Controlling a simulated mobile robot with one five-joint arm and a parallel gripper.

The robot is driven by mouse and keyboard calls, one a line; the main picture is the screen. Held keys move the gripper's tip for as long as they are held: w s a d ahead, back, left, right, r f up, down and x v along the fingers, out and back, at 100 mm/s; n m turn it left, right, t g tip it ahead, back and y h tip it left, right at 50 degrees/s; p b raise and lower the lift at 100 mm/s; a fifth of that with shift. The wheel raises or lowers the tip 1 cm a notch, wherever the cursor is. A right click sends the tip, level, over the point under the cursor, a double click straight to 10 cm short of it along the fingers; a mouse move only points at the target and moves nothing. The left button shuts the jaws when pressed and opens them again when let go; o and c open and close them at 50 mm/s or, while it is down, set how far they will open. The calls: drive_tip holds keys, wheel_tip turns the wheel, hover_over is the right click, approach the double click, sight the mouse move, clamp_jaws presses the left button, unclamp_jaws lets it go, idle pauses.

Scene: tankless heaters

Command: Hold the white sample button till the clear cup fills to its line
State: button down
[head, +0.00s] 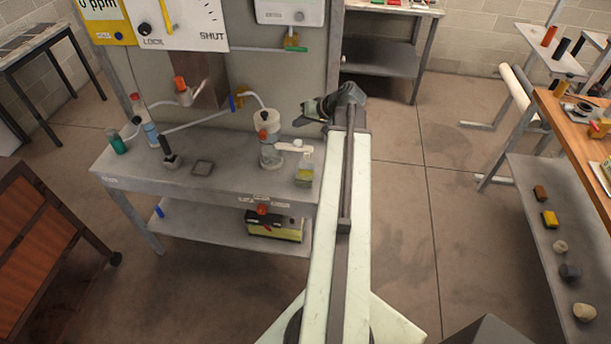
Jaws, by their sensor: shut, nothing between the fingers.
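A small clear cup (304,170) stands near the right front of the grey bench, with yellowish liquid showing in its lower part. Its fill line is too small to make out. A white spout-like piece (290,147) reaches over toward the cup from a clear cylinder (270,155). A small pale knob at its top may be the white sample button, but I cannot tell for sure. My gripper (301,121) is shut and empty, pointing left. In the picture it lies above and behind the cup, apart from the white piece.
The grey bench (230,183) carries a white canister (265,121), hoses, a green bottle (117,143) and a dark-handled tool (169,155). A panel stands behind it. An orange-topped table (575,125) is at right. The floor between is clear.

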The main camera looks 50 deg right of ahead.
idle(0.5)
wheel_tip(320, 180, up, 4)
drive_tip(key=p, duration=0.4)
hover_over(300, 143)
drive_tip(key=shift+f, duration=0.1)
wheel_tip(300, 143, down, 9)
drive_tip(key=b, duration=0.9)
idle(1.4)
drive_tip(key=shift+f+b, duration=0.3)
drive_tip(key=shift+b, duration=0.1)
